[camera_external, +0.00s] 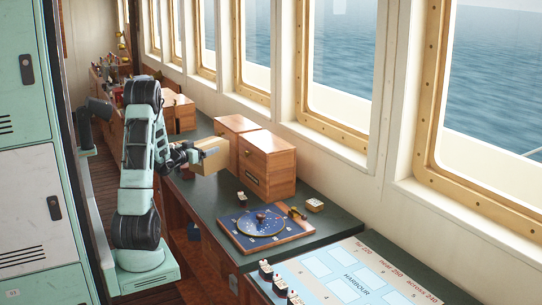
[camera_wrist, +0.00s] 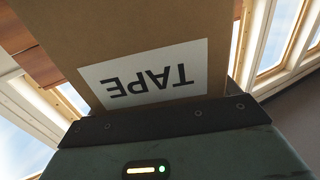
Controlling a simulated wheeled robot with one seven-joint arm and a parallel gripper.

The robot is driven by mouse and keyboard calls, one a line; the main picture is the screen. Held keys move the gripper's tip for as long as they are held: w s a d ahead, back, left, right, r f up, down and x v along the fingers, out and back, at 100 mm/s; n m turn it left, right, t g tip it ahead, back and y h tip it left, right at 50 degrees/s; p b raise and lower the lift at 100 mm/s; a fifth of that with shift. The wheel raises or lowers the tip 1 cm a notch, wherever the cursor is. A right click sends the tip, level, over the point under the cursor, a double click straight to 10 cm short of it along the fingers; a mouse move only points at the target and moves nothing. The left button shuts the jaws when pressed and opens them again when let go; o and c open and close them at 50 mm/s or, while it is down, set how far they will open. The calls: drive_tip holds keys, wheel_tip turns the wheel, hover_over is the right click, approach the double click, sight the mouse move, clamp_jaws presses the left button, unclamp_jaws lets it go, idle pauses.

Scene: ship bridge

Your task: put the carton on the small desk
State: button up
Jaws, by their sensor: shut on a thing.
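The carton (camera_external: 211,158) is a tan cardboard box, held at the end of my arm over the green-topped counter in the external view. My gripper (camera_external: 195,155) is shut on it. In the wrist view the carton (camera_wrist: 145,45) fills the upper middle, with a white label reading TAPE upside down. My gripper (camera_wrist: 165,125) shows below it as a dark edge and green body; its fingertips are hidden. I cannot tell which surface is the small desk.
Wooden drawer boxes (camera_external: 267,165) stand close to the right of the carton. A blue round chart board (camera_external: 262,223) and small blocks lie nearer on the counter (camera_external: 205,200). A harbour panel (camera_external: 350,280) is at the front. Green lockers (camera_external: 25,150) stand at left.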

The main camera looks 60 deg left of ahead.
sight(206, 170)
drive_tip(key=a+f+n+g+y+p, duration=0.1)
drive_tip(key=y, duration=0.1)
drive_tip(key=s+a+f+n+g+y+p, duration=0.1)
drive_tip(key=a+n+y, duration=0.1)
drive_tip(key=shift+f+n+g+y, duration=0.3)
drive_tip(key=shift+s+a+f+g+y, duration=0.1)
drive_tip(key=shift+a+f+g+y, duration=0.05)
drive_tip(key=shift+f+g+y, duration=0.2)
drive_tip(key=shift+r+b, duration=0.3)
drive_tip(key=d+r+m+t+h+b, duration=0.1)
drive_tip(key=h, duration=0.1)
drive_tip(key=d+m+t+h, duration=0.1)
drive_tip(key=w+d+r+m+t+h+b, duration=0.1)
drive_tip(key=h, duration=0.1)
drive_tip(key=shift+w+d+r+m+h+b, duration=0.1)
drive_tip(key=shift+d+r+m+h+b, duration=0.1)
drive_tip(key=shift+r+m+h+b, duration=0.15)
drive_tip(key=shift+d+r+m+t+h, duration=0.35)
drive_tip(key=shift+d+m+t+h, duration=0.1)
drive_tip(key=shift+d+m+h, duration=0.45)
drive_tip(key=shift+a, duration=0.1)
wheel_tip(206, 170, down, 10)
drive_tip(key=shift+r, duration=0.15)
